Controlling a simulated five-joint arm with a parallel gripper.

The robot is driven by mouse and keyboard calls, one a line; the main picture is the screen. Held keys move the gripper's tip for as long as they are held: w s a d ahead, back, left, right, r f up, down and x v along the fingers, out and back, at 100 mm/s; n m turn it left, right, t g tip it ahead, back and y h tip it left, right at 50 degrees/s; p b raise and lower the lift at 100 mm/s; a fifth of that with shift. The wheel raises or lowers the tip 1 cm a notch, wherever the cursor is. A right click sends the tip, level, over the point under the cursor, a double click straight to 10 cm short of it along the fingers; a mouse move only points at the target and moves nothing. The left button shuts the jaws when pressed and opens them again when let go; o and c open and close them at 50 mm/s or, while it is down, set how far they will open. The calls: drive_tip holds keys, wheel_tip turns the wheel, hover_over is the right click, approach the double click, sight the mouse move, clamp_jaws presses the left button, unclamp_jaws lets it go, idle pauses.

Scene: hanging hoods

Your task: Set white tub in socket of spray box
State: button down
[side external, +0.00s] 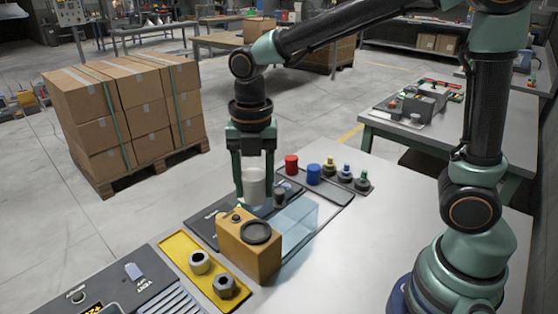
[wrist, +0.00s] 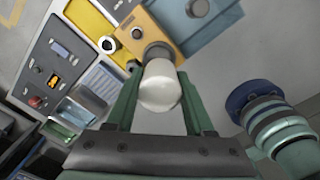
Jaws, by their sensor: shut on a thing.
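In the side external view, my gripper (side external: 253,197) points down and is shut on the white tub (side external: 253,184), which is upright between its fingers. The tub hangs above the table, behind and above an orange box (side external: 243,252). That box looks like the spray box; it has a round dark socket (side external: 257,232) and a small knob on top. In the wrist view, the tub (wrist: 160,86) sits between my fingers, with the dark socket (wrist: 157,49) just beyond it, partly hidden. The tub and socket look apart.
A yellow tray (side external: 206,272) with two nuts lies in front left of the box. Red (side external: 291,165) and blue (side external: 314,174) cylinders and several knobbed pieces stand behind.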

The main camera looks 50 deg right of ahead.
drive_tip(key=shift+s+a+f, duration=0.2)
drive_tip(key=shift+a, duration=0.15)
drive_tip(key=shift+f, duration=2.95)
drive_tip(key=shift+f, duration=0.6)
unclamp_jaws()
drive_tip(key=shift+r, duration=3.5)
